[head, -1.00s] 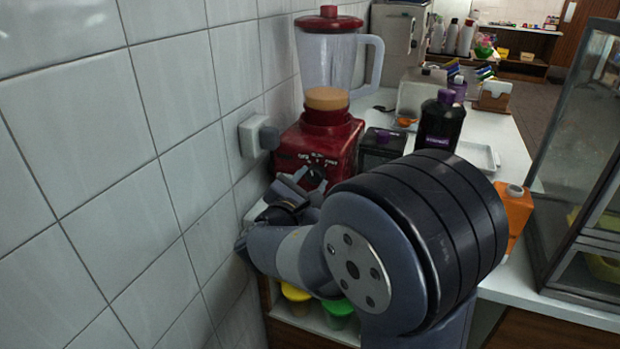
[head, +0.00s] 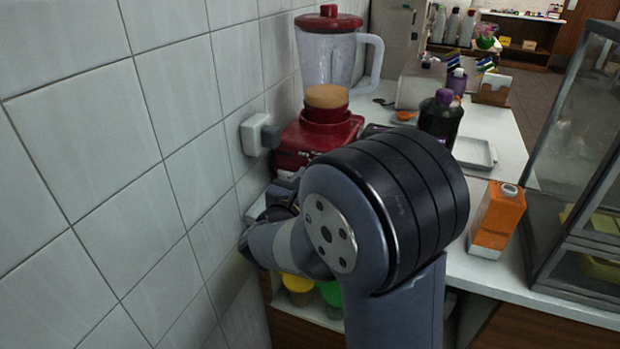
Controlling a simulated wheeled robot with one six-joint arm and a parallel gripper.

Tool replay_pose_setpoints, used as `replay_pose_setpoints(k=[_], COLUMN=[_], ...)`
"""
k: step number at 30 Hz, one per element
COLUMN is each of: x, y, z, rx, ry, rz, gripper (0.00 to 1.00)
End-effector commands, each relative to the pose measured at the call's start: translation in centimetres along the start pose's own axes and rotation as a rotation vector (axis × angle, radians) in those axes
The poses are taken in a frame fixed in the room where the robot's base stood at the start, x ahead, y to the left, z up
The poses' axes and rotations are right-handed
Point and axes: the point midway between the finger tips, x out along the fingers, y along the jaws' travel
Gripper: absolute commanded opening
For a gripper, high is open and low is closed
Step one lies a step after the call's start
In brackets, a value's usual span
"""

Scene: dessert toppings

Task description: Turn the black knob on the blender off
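The blender has a red base (head: 308,139) and a clear jug (head: 326,68) with a red lid and a white handle, with some tan contents low in the jug. It stands upright on the white counter near the tiled wall. The black knob on the front of the base is hidden behind my arm. My gripper (head: 284,192) is at the lower front of the blender, mostly covered by my own wrist and arm. I cannot see its fingertips clearly, nor whether they touch the knob.
A wall socket with a plug (head: 258,134) sits left of the blender. A dark purple-capped bottle (head: 440,117), a white tray (head: 474,153) and an orange carton (head: 497,220) stand to the right. A glass case (head: 577,150) bounds the right side. Yellow and green cups are below the counter.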

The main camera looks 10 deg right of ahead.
Motion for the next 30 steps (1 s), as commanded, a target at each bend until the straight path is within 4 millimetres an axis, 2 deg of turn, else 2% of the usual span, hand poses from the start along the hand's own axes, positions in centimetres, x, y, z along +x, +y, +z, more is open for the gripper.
replay_pose_setpoints(k=[6, 7, 15, 23, 26, 30], x=[0.0, 0.0, 0.0, -0.2, -0.9, -3.1], y=[0.0, 0.0, 0.0, 0.0, 0.1, 0.1], z=[-0.1, -0.1, -0.1, 0.0, 0.0, 0.0], rx=[-0.003, -0.003, -0.001, 0.0, 0.0, -0.001], ry=[0.002, 0.002, 0.001, 0.0, 0.001, 0.002], rz=[0.0, 0.0, 0.0, 0.001, 0.003, 0.005], gripper=[0.15, 0.38, 0.59, 0.59, 0.59, 0.59])
